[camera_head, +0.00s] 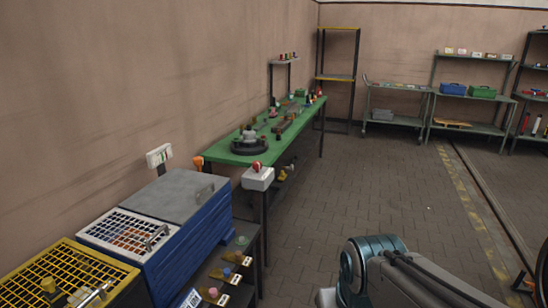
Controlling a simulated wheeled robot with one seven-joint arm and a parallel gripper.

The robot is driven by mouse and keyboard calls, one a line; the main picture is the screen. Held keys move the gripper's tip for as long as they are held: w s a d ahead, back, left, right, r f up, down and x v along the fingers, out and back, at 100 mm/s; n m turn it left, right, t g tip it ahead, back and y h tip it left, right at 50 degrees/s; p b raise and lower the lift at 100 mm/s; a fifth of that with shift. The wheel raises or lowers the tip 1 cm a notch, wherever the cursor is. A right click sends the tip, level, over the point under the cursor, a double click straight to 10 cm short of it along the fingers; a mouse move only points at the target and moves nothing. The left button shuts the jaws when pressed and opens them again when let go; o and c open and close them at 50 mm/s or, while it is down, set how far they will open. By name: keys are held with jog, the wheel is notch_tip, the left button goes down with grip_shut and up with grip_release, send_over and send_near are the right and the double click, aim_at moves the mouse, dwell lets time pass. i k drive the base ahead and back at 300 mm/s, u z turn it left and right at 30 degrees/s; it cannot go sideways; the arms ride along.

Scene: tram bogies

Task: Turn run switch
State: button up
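No switch in view carries a readable "run" label. A pale box with a red knob (257,169) is at the near end of the green-topped bench (222,152), and it may be the run switch; the knob's setting is too small to tell. A small white box with coloured marks (158,156) is on the left wall. Part of my arm shows at the bottom right, apart from the bench. My gripper is out of view.
A blue cabinet with a grey lid (174,192) and a yellow grid-topped box (65,268) stand at the left. Knobs on a low shelf (243,297) stick out beside them. Racks (475,95) stand at the back. The paved floor right of the bench is clear.

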aim_at(257, 166)
jog(key=z, duration=0.55)
jog(key=i, duration=1.5)
jog(key=u, duration=0.35)
jog(key=i, duration=1.55)
jog(key=u, duration=0.75)
